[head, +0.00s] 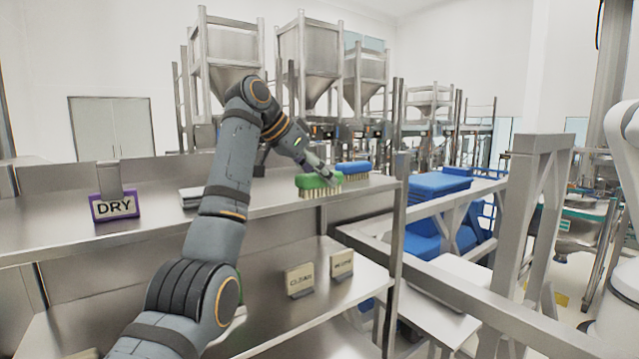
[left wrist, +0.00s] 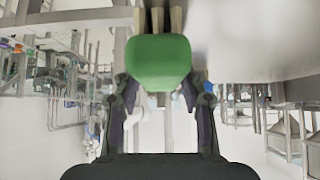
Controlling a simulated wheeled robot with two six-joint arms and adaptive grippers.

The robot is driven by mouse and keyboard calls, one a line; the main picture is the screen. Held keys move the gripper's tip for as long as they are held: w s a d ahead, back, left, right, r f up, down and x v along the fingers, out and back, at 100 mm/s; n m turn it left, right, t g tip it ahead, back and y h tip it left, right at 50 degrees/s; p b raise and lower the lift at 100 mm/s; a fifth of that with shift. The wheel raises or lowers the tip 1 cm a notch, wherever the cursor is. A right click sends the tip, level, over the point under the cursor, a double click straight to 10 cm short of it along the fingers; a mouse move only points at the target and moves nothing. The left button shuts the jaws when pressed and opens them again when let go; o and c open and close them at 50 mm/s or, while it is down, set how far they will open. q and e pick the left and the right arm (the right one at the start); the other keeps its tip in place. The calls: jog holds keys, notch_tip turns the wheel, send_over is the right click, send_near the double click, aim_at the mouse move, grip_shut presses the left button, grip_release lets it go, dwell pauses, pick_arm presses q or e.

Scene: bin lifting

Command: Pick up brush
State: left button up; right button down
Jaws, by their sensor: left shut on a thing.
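A green brush (head: 312,182) with pale bristles is at the right part of the upper metal shelf. My left gripper (head: 322,176) reaches it from above and is shut on it. In the left wrist view, the green brush (left wrist: 158,60) sits between the two fingers of my left gripper (left wrist: 157,95), its bristles at the top of the picture. I cannot tell if the bristles touch the shelf. A blue brush (head: 353,168) lies just beyond the green one. My right gripper is not in view.
The upper shelf (head: 255,212) also holds a purple-framed DRY sign (head: 114,206) at the left. Two small signs (head: 300,280) stand on the lower shelf. A grey metal post (head: 396,240) rises at the shelf's right end. Blue bins (head: 437,185) are stacked beyond it.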

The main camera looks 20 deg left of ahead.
pick_arm(q)
jog(key=shift+r, duration=0.1)
jog(key=shift+a+r+b, duration=0.1)
jog(key=shift+r+b, duration=0.2)
jog(key=shift+r, duration=0.35)
jog(key=s+d+r+b, duration=0.3)
jog(key=s+r+b, duration=0.3)
jog(key=s+r, duration=0.5)
jog(key=s, duration=0.2)
jog(key=shift+s+r, duration=0.2)
jog(key=shift+s, duration=0.15)
